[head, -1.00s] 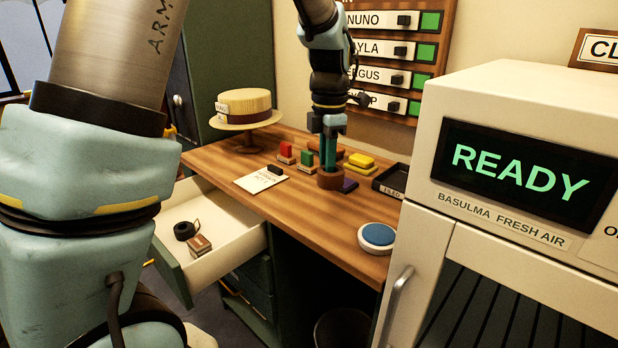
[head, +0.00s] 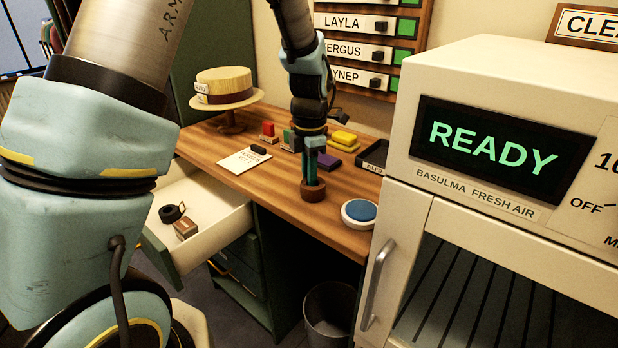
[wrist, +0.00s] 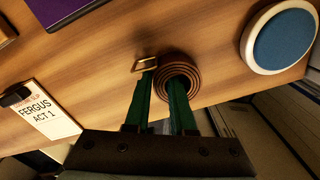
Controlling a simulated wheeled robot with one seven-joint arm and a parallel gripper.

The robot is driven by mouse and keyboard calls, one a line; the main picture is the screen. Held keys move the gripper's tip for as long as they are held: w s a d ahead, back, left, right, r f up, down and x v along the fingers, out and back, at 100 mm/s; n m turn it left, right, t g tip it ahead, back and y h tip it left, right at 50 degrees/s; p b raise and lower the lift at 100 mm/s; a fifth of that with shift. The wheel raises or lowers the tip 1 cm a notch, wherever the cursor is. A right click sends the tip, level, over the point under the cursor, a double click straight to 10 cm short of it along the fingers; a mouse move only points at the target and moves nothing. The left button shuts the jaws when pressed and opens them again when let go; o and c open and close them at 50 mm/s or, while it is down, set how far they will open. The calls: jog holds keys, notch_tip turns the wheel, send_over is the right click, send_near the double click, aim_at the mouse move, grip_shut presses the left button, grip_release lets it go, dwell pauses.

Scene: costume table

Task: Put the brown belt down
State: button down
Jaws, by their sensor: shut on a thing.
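The brown belt (head: 313,191) is rolled into a coil. It is at the front part of the wooden desk, left of the round blue pad. My gripper (head: 312,172) points down and is shut on the coil's wall. In the wrist view, the green fingers of my gripper (wrist: 162,84) grip the belt (wrist: 184,66), one finger in the coil's hollow and one outside. The metal buckle (wrist: 146,63) sticks out to the left of the coil. I cannot tell whether the coil's underside touches the desk.
The desk (head: 275,190) is bare around the belt, with its front edge close. Nearby are a round blue pad (head: 359,213), a note card (head: 243,160), a purple box (head: 327,161) and a black tray (head: 374,156). An open drawer (head: 215,215) juts out at left; a bin (head: 329,313) stands below.

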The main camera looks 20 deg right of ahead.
jog(key=c, duration=0.8)
grip_release()
jog(key=shift+o, duration=0.2)
notch_tip(320, 180, up, 12)
jog(key=b, duration=0.1)
jog(key=w+a+f+m, duration=0.25)
jog(key=a+m, duration=0.65)
jog(key=a, duration=0.7)
jog(key=s+a+f+m, duration=0.2)
jog(key=s+a+m, duration=0.1)
jog(key=a+m, duration=0.2)
jog(key=s+a+f+m+t, duration=0.1)
jog(key=s+a+m, duration=0.3)
jog(key=a, duration=0.4)
jog(key=shift+s+a+f+m+t, duration=0.15)
jog(key=shift+a+f+m+t, duration=0.2)
jog(key=shift+f+m, duration=0.55)
jog(key=shift+c, duration=0.2)
